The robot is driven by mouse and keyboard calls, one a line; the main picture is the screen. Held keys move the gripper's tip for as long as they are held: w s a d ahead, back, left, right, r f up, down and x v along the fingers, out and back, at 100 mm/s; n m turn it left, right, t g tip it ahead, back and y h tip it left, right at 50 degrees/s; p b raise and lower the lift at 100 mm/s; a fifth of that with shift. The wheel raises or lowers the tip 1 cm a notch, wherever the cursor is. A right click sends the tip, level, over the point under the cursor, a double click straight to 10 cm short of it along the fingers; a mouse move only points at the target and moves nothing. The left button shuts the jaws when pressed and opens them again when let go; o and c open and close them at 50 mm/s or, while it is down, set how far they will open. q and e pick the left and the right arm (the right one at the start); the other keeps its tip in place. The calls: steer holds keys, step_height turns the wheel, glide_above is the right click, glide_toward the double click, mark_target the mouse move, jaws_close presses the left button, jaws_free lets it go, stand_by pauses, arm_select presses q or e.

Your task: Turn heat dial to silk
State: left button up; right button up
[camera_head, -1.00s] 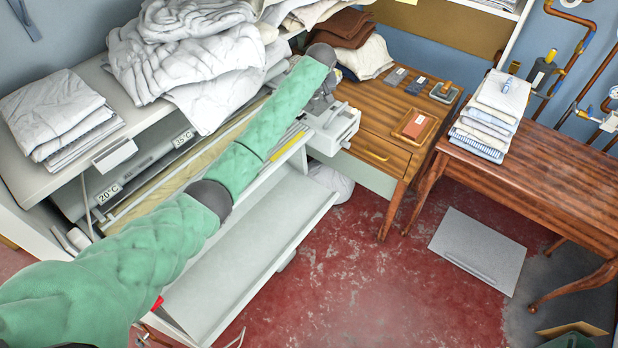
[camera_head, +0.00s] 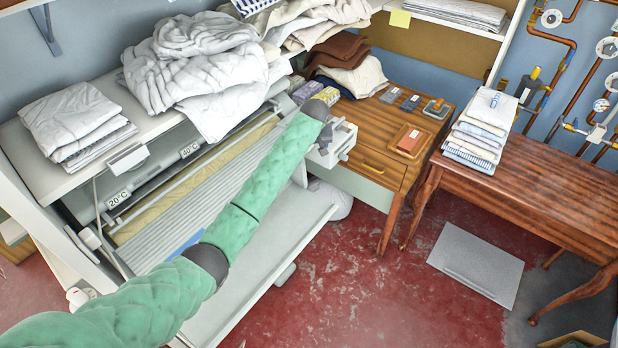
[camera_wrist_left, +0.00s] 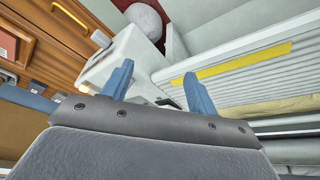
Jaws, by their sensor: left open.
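The rotary ironer stands at left centre, with a ribbed bed (camera_head: 165,240) and a white end housing (camera_head: 338,143) at its right end. The housing also shows in the left wrist view (camera_wrist_left: 122,50). I cannot make out the heat dial or its silk mark; small knob-like parts stick out on the housing. My left arm reaches across the ironer to this end, and its dark wrist (camera_head: 314,108) hides the fingers from the head. In the left wrist view my left gripper (camera_wrist_left: 158,86) is open, its two blue fingers apart and empty, pointing toward the housing. My right gripper is not seen.
Crumpled white laundry (camera_head: 195,70) and folded cloth (camera_head: 75,120) lie on the shelf above. A wooden cabinet (camera_head: 375,165) stands close right of the housing. A wooden table (camera_head: 540,190) holds stacked linen (camera_head: 480,128). The red floor between is mostly clear.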

arm_select(q)
steer(key=s+a+f, duration=0.1)
steer(key=s+f, duration=0.4)
steer(key=s, duration=0.4)
steer(key=shift+a+f+m+h, duration=0.25)
steer(key=shift+f+m+h, duration=0.15)
